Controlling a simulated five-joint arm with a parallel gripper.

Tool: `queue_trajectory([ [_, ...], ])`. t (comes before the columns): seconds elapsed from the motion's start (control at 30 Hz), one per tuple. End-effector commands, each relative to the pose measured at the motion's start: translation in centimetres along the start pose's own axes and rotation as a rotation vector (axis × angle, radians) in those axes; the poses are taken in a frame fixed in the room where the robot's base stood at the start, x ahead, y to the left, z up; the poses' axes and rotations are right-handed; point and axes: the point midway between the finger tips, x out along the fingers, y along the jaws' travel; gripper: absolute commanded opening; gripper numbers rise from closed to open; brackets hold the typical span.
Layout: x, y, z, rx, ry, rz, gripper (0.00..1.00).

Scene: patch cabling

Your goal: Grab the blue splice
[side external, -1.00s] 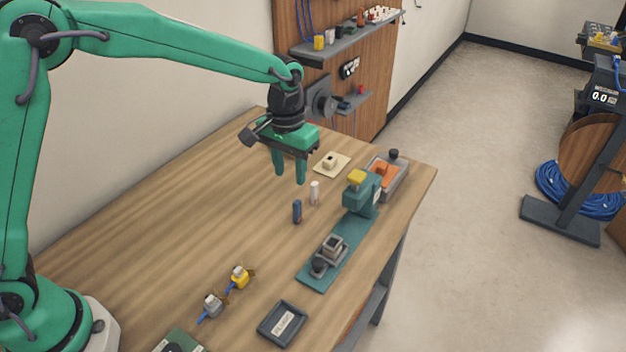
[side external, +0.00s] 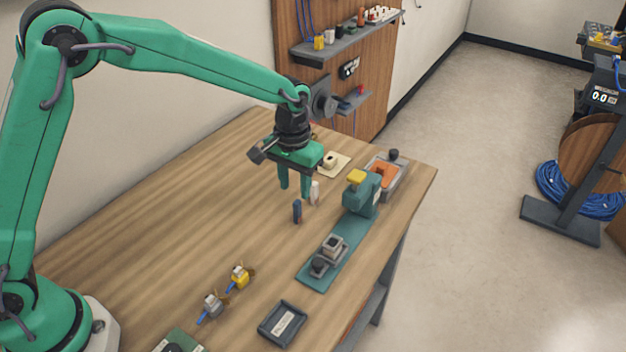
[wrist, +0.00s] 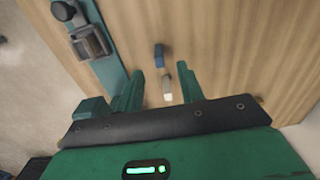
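The blue splice (side external: 297,211) stands on the wooden table, and it also shows in the wrist view (wrist: 159,56) beyond my fingertips. A white splice (side external: 315,192) stands close behind it and also shows in the wrist view (wrist: 167,88), nearer my fingers. My gripper (side external: 294,190) is open and empty, pointing down just above and behind the blue splice in the side view. In the wrist view its two green fingers (wrist: 160,84) are spread apart, with the white splice in the gap between them.
A teal press (side external: 361,195) on a long base (side external: 325,270) stands to the right. An orange-topped grey tray (side external: 398,185) and a cream pad (side external: 343,165) lie behind. Yellow (side external: 239,277) and grey (side external: 213,304) connectors and a dark tray (side external: 283,337) lie at the front. The table's left middle is clear.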

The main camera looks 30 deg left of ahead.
Motion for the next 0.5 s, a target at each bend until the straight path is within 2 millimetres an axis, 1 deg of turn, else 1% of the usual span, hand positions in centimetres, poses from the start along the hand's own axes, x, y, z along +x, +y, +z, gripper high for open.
queue_trajectory([
  [0.33, 3.7, 0.2, -0.2, 0.000, -0.004, -0.001, 0.38],
  [0.5, 4.8, 0.2, -0.2, 0.000, -0.001, 0.000, 0.38],
])
